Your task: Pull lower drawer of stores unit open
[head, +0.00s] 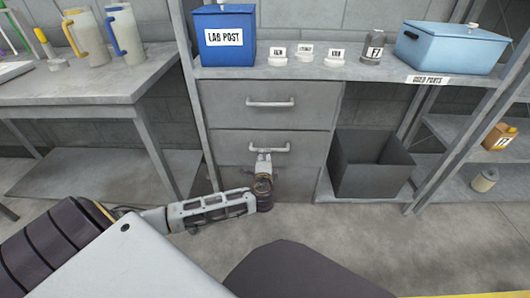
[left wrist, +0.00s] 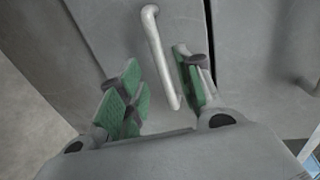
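The grey stores unit has an upper drawer (head: 300,117) and a lower drawer (head: 230,147), both looking shut in the head view. The lower drawer's pale bar handle (head: 284,150) runs across its front. My left gripper (head: 264,156) is at the left part of this handle and hides some of it. In the left wrist view, the green-padded fingers of my left gripper (left wrist: 160,92) are spread apart. The lower handle (left wrist: 158,50) reaches between them, with clear gaps on both sides. My right gripper is out of view.
The upper drawer's handle (head: 270,103) is just above. An open grey bin (head: 371,165) stands right of the drawers. A blue LAB POST box (head: 224,52) and small labelled items stand on top. A workbench (head: 90,82) is at left. Floor in front is clear.

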